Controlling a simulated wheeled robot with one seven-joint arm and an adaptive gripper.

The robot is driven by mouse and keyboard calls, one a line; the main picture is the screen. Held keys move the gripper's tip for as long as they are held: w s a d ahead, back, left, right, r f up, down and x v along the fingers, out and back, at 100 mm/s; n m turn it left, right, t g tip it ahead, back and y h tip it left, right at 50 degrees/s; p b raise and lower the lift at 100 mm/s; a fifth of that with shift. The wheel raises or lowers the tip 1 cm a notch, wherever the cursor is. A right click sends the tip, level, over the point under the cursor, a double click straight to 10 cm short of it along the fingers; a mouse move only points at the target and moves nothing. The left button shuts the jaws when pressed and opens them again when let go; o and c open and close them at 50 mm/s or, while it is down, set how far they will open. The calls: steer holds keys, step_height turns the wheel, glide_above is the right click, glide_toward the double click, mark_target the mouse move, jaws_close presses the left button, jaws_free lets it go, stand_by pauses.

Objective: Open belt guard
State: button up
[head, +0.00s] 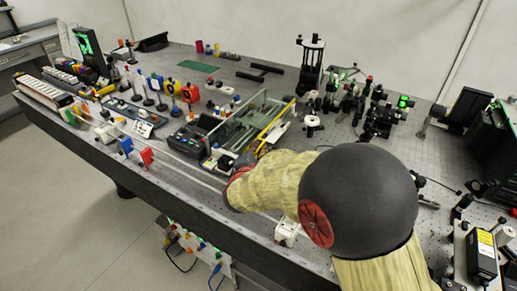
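A clear, open-framed cover with pale green edges (264,97), which looks like the belt guard, stands over a dark machine (196,136) near the middle of the bench. A yellow bar (277,123) slants along its right side. I cannot tell whether the guard is shut or partly raised. My gripper (254,152) is at the near right end of this machine, close to the lower end of the yellow bar. My own arm hides most of it. Its fingers are too small and covered to tell whether they are open, or whether they touch anything.
Optical mounts (345,95) crowd the back right. A black box with a yellow label (483,254) stands at the right.

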jaws_close()
stand_by(0.4)
steer(key=r+p, duration=0.2)
steer(key=shift+n+p, duration=0.3)
steer(key=w+a+r+n+g+h+p, duration=0.25)
steer(key=r+n+p, duration=0.25)
steer(key=r+p, duration=0.95)
steer(key=w+a+r+n+g+h+p, duration=0.1)
steer(key=w+a+n+p, duration=0.1)
steer(key=a+p, duration=0.3)
steer(key=w+a+r+n+g+h+p, duration=0.1)
steer(key=w+a+p, duration=0.3)
steer(key=p, duration=0.7)
steer(key=shift+a+r+n, duration=0.45)
steer(key=shift+a+n, duration=0.15)
steer(key=shift+a, duration=0.05)
steer(key=shift+h, duration=0.25)
